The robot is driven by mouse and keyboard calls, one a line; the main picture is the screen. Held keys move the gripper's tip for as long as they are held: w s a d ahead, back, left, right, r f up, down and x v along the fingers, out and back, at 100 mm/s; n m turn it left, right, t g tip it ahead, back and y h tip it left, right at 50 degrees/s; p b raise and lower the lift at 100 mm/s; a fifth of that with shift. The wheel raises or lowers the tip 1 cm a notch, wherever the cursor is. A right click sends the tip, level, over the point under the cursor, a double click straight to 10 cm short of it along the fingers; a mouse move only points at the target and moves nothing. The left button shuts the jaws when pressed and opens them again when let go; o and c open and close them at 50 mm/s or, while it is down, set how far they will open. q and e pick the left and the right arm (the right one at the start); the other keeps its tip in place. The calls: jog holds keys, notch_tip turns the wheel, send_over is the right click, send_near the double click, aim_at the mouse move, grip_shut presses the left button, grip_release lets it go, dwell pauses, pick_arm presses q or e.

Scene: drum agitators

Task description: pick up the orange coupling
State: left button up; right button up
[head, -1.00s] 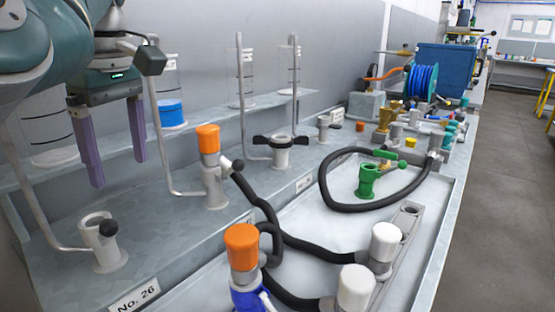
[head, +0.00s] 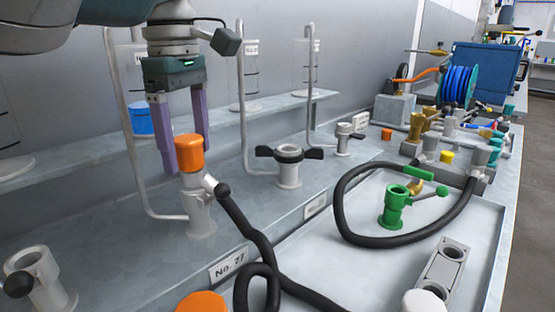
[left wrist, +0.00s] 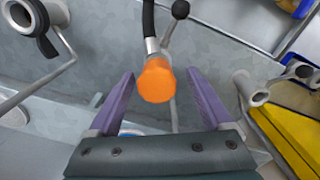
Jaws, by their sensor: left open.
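An orange coupling (head: 189,154) sits upright on top of a grey fitting (head: 201,212) with a black hose at its side, above the No. 27 label. My left gripper (head: 183,150) is open, with its purple fingers pointing down close to the coupling; the coupling hides part of the fingers in the head view. In the left wrist view the orange coupling (left wrist: 156,80) lies between the open fingers (left wrist: 160,84), with a gap on each side. A second orange cap (head: 202,304) is cut off at the bottom edge of the head view. My right gripper is not in view.
A bent grey pipe (head: 123,120) rises just left of the fitting. A grey fitting with black wings (head: 288,168) stands to its right. A white tray (head: 345,265) holds a green valve (head: 394,206) and a black hose loop (head: 343,205).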

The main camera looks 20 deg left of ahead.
aim_at(190, 164)
pick_arm(q)
notch_tip(190, 164, down, 4)
jog(key=shift+w+a+r, duration=0.1)
grip_shut()
dwell(0.7)
jog(key=shift+r, duration=0.1)
